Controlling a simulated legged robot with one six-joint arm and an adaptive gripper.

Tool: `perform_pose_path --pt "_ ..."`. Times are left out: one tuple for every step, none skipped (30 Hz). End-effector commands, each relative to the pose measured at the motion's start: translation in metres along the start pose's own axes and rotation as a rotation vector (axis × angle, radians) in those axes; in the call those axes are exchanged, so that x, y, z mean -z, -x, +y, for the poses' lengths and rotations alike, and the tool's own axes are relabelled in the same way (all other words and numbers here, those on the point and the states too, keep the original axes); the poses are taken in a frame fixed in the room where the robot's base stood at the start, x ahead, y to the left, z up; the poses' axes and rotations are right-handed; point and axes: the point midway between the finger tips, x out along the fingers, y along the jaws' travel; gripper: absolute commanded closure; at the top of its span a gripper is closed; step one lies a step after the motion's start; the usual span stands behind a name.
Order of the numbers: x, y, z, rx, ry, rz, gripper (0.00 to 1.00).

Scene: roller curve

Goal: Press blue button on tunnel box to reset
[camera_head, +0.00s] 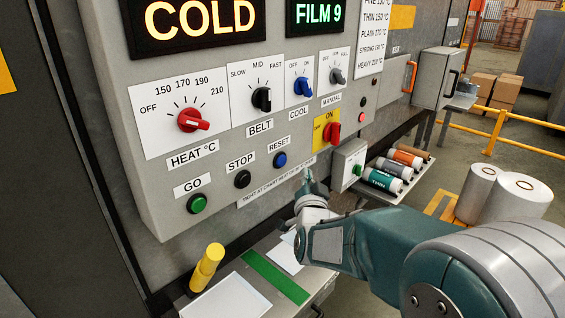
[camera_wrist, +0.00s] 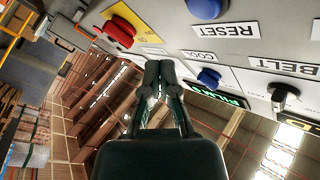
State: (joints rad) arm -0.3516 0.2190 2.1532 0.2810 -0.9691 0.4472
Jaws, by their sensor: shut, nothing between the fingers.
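The blue button (camera_head: 280,160) sits under the RESET label on the grey control panel of the box. It also shows at the top edge of the wrist view (camera_wrist: 204,7), partly cut off, above an upside-down RESET label. My gripper (camera_head: 308,176) is in front of the panel, below and to the right of the blue button, with its fingers pointing up. In the wrist view my gripper (camera_wrist: 160,70) has its fingertips together and empty. The tips appear left of and below the blue button there. Whether they touch the panel, I cannot tell.
The black STOP button (camera_head: 242,179) and green GO button (camera_head: 197,203) are left of the blue one. A red switch (camera_head: 333,133) on a yellow plate is to its right. A small box with a green button (camera_head: 357,169) stands right of my gripper. A shelf (camera_head: 270,270) lies below.

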Motion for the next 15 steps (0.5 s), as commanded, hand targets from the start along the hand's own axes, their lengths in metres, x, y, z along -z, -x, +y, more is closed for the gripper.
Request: perform_pose_path --pt "-0.004 -0.005 -0.004 0.002 -0.001 -0.002 1.0" --pt "-0.006 -0.007 -0.006 0.001 0.0 -0.002 1.0" --pt "-0.009 -0.011 -0.008 0.001 0.0 -0.002 1.0" --pt "-0.011 -0.014 -0.01 0.001 0.0 -0.002 1.0" --pt "-0.013 -0.016 -0.012 0.001 0.0 -0.002 1.0" --pt "-0.015 -0.019 -0.015 0.001 -0.001 -0.001 1.0" --pt "-0.017 -0.022 -0.016 0.001 -0.001 -0.001 1.0" --pt "-0.018 -0.024 -0.017 0.001 0.0 -0.001 1.0" --pt "-0.02 -0.026 -0.019 0.001 0.0 -0.001 1.0" --pt "-0.02 -0.028 -0.021 0.001 0.0 0.0 1.0" --pt "-0.021 -0.029 -0.021 0.001 0.0 0.0 1.0" --pt "-0.022 -0.03 -0.022 0.0 0.0 0.0 1.0" --pt "-0.023 -0.031 -0.023 0.0 -0.001 0.0 1.0" --pt "-0.023 -0.032 -0.023 0.0 -0.001 0.0 1.0" --pt "-0.024 -0.033 -0.024 0.0 -0.001 0.0 1.0"
